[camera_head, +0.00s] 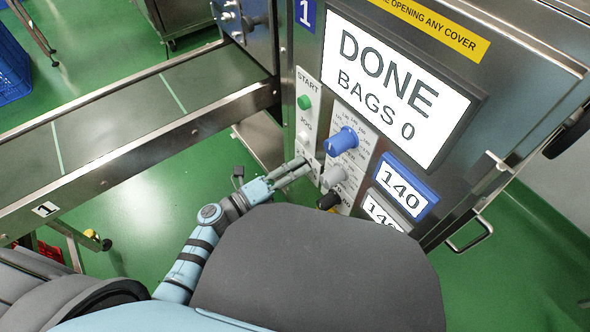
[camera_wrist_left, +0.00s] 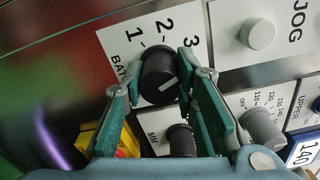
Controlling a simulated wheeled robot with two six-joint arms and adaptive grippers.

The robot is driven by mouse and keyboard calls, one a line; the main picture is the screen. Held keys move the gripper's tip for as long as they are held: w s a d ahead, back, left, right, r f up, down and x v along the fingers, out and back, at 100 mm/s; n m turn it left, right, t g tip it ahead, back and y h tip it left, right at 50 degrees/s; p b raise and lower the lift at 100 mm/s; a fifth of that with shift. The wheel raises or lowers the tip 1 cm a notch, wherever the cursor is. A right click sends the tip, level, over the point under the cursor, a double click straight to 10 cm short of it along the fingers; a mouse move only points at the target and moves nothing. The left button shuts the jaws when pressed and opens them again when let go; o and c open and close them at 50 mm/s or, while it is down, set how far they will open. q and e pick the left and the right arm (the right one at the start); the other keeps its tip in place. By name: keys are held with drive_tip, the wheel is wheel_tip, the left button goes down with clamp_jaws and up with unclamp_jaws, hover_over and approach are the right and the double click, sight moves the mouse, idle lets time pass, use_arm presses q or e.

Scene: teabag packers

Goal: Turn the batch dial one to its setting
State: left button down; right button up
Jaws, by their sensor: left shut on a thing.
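The batch dial (camera_wrist_left: 159,75) is a black round knob with a white pointer line, on a white plate marked 1, 2 and 3 in the left wrist view. The pointer line lies slanted on its face; which number it marks, I cannot tell. My left gripper (camera_wrist_left: 161,78) has its two green-padded fingers on either side of the dial and is shut on it. In the head view my left gripper (camera_head: 306,167) is at the lower left of the control panel and mostly hides the dial. My right gripper is not in view.
Close by are another black knob (camera_wrist_left: 181,141), a grey knob (camera_wrist_left: 262,126) and the white JOG button (camera_wrist_left: 259,34). A blue knob (camera_head: 342,140) and green START button (camera_head: 304,102) sit higher. The screen (camera_head: 395,88) reads DONE, BAGS 0. A conveyor (camera_head: 130,115) runs left.

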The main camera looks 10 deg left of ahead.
use_arm(q)
drive_tip(key=c, duration=1.4)
unclamp_jaws()
drive_tip(key=shift+o, duration=0.6)
drive_tip(key=v, duration=1.2)
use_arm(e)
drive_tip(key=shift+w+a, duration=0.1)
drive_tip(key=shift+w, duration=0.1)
